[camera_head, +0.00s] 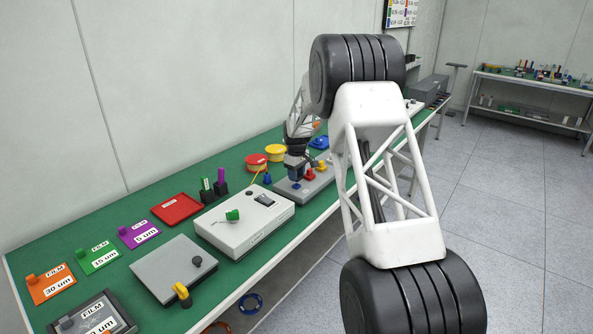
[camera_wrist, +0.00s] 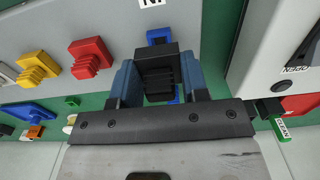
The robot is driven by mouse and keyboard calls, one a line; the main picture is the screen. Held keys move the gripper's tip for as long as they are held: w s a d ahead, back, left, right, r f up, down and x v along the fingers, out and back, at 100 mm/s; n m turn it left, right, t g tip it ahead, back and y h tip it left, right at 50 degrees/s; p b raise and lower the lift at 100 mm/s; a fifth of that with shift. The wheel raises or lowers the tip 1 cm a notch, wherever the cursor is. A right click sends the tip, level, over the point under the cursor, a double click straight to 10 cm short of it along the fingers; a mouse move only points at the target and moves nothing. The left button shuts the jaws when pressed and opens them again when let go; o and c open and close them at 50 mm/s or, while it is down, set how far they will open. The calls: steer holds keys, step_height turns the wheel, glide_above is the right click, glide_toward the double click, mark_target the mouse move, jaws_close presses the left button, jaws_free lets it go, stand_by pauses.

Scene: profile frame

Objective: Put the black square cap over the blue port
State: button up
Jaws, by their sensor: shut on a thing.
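My gripper (camera_wrist: 159,82) is shut on the black square cap (camera_wrist: 157,68), which sits between its two blue-grey fingers in the wrist view. Blue surfaces show just beyond the cap, where the blue port (camera_wrist: 159,36) is, and also below it. The cap hides part of this blue, and I cannot tell whether cap and port touch. In the head view my gripper (camera_head: 297,174) is low over the left part of the grey profile frame (camera_head: 317,184), with blue (camera_head: 296,186) just below it. The cap is too small to make out there.
A red stepped cap (camera_wrist: 90,57) and a yellow one (camera_wrist: 37,67) are on the frame beside the blue port. A white box (camera_head: 245,220) with a switch stands close to the left. A small blue piece (camera_head: 267,178) and a black holder (camera_head: 221,190) are near on the green table.

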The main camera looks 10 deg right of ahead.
mark_target(297, 186)
steer(key=shift+f, duration=0.8)
steer(key=shift+f, duration=1)
stand_by(2.0)
steer(key=o, duration=1)
steer(key=shift+r, duration=0.15)
steer(key=shift+r, duration=3.75)
steer(key=shift+r, duration=0.1)
